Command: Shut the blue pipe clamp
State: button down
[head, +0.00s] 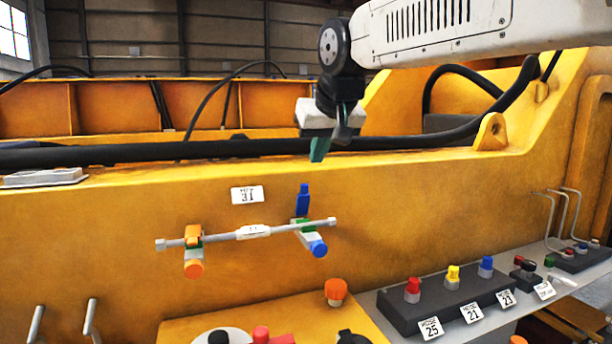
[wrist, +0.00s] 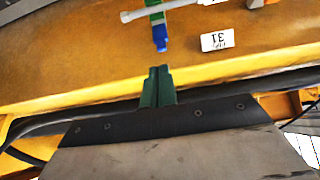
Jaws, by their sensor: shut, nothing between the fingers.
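The blue pipe clamp sits at the right part of a thin grey pipe on the yellow beam's face. Its blue lever (head: 303,200) stands upright above the pipe, and its round blue knob (head: 319,249) is below. The lever also shows in the wrist view (wrist: 160,38), at the top. My gripper (head: 317,152) is shut and empty, with green fingers pointing down. It is above the lever and apart from it. In the wrist view my gripper (wrist: 158,70) points toward the lever with a gap between them.
An orange clamp (head: 193,240) sits on the left part of the grey pipe (head: 253,232). A thick black hose (head: 240,149) runs along the beam top behind my gripper. A white label (head: 247,195) is left of the lever. A dark button block (head: 445,300) stands at lower right.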

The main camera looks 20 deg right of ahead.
aim_at(305, 185)
jog(key=x, duration=0.3)
jog(key=w+x, duration=0.1)
jog(key=x, duration=0.2)
jog(key=r+x, duration=0.1)
jog(key=x, duration=0.3)
jog(key=shift+w+a+r, duration=0.1)
jog(key=shift+w+r, duration=0.05)
jog(key=shift+w, duration=0.05)
jog(key=shift+s, duration=0.15)
